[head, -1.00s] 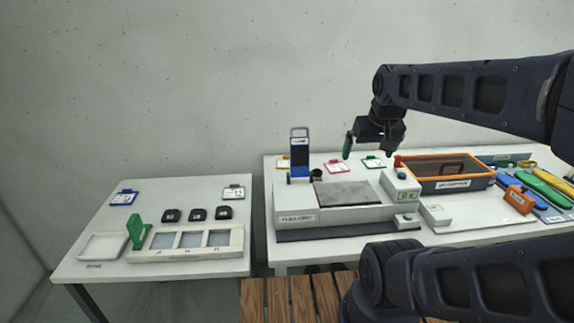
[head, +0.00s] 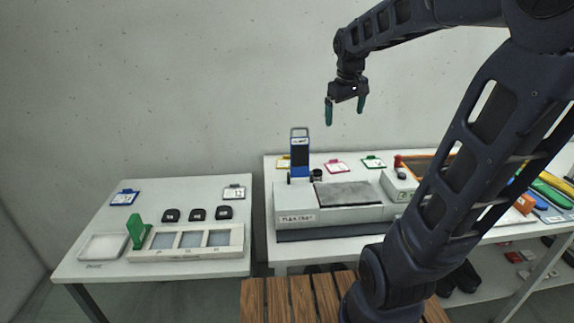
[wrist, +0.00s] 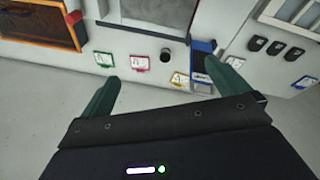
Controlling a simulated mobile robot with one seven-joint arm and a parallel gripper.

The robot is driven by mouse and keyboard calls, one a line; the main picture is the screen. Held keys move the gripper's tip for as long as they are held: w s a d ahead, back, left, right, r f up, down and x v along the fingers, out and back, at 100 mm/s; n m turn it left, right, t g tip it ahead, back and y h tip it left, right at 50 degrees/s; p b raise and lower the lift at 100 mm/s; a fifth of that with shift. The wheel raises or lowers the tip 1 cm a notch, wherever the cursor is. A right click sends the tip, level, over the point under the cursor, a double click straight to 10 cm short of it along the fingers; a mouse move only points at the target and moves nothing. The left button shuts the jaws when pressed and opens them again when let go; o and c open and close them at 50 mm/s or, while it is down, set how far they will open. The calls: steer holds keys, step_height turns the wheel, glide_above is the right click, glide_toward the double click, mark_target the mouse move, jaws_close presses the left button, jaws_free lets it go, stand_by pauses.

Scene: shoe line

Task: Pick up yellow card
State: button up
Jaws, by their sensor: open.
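The yellow card (head: 283,162) lies on the right-hand table, near its back edge, partly hidden behind the blue upright stand. In the wrist view the yellow card (wrist: 180,79) lies flat beside the blue stand, between my two fingers in the picture but well beyond them. My gripper (head: 345,112) is open and empty, with green fingers pointing down, high above the back of the table and to the right of the card. Its fingers also show in the wrist view (wrist: 168,83).
The blue stand (head: 300,158) rises next to the card. A red card (head: 335,166) and a green card (head: 373,162) lie to the right. The grey machine (head: 300,205) stands in front. An orange-rimmed bin (wrist: 40,27) is farther along the table.

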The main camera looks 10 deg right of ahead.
steer(key=w+a+f+n+g, duration=0.1)
steer(key=w+a+n, duration=0.1)
steer(key=w, duration=0.5)
steer(key=w+a+f+n, duration=0.2)
steer(key=w, duration=0.5)
steer(key=n+g+h, duration=0.2)
steer(key=n+h, duration=0.2)
steer(key=n, duration=0.4)
glide_above(288, 163)
steer(key=w+a, duration=0.1)
steer(key=a, duration=0.4)
step_height(288, 163, down, 25)
steer(key=x, duration=1)
steer(key=shift+s+a+f, duration=0.1)
steer(key=shift+f, duration=0.25)
steer(key=c, duration=0.9)
steer(key=shift+r, duration=0.1)
steer(key=shift+c, duration=0.2)
